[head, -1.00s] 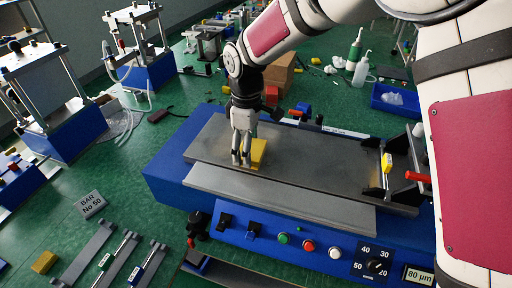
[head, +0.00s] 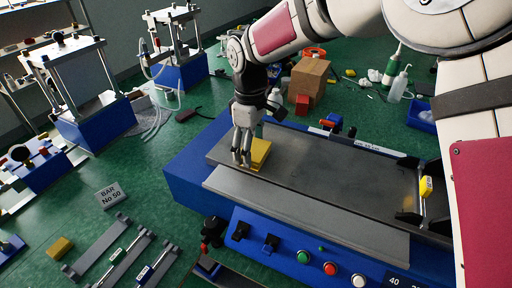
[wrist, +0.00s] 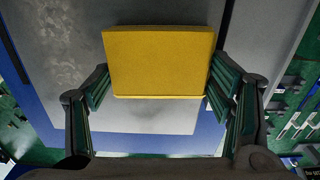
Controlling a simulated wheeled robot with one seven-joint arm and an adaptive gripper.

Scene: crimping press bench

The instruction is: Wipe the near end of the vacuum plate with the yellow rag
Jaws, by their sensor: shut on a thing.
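The yellow rag (head: 260,151) is a folded block at the left end of the vacuum plate. My gripper (head: 242,160) points down at that end, shut on the rag. In the wrist view the rag (wrist: 158,62) sits between the two fingers (wrist: 160,95). The vacuum plate (head: 325,182) is a long dark grey slab on a blue machine. In the wrist view the plate (wrist: 165,118) shows pale, cloudy smudges left of the rag. The rag appears at the plate's surface; I cannot tell how firmly it touches.
A blue control front (head: 290,250) with buttons and switches runs along the near side. A bar with a yellow tag (head: 426,187) stands at the plate's right end. A cardboard box (head: 309,80) and bottles stand behind.

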